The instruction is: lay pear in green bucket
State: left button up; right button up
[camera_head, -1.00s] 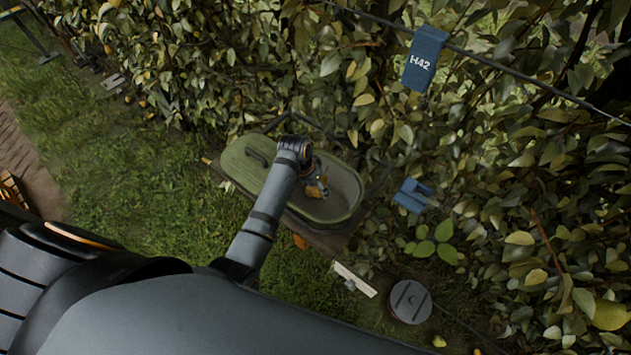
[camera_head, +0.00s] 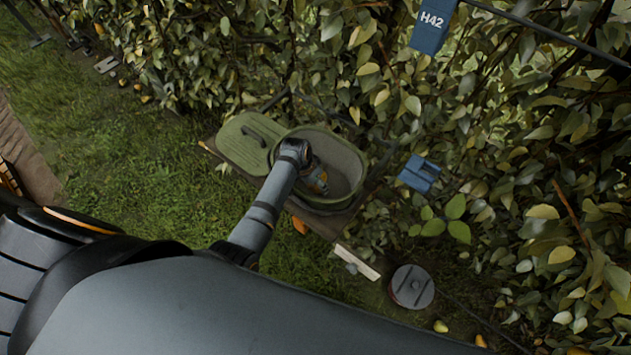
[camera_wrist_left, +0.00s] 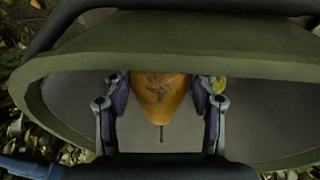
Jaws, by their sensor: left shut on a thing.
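The green bucket (camera_head: 345,150) stands open in the head view, with its green lid (camera_head: 240,147) beside it on the left. My left gripper (camera_head: 320,184) reaches down into the bucket's opening. In the left wrist view my left gripper (camera_wrist_left: 161,95) is shut on an orange-yellow pear (camera_wrist_left: 160,98), with one finger on each side and the stem pointing toward the bottom of the picture. The bucket's rim (camera_wrist_left: 170,62) spans the wrist view, and the pear is inside the opening. Whether it touches the bottom is not clear. My right gripper is not in view.
Dense leafy hedge (camera_head: 520,190) fills the right and back. A blue H42 tag (camera_head: 432,27) hangs on a wire, and a blue object (camera_head: 420,174) sits right of the bucket. A grey round lid (camera_head: 412,287) lies in front. Grass (camera_head: 130,180) at left is clear.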

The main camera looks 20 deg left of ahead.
pick_arm(q)
jog(key=shift+f+b, duration=1.65)
jog(key=shift+f, duration=1.25)
jog(key=shift+f, duration=0.15)
jog(key=o, duration=1.4)
jog(key=shift+c, duration=0.2)
jog(key=v, duration=1.2)
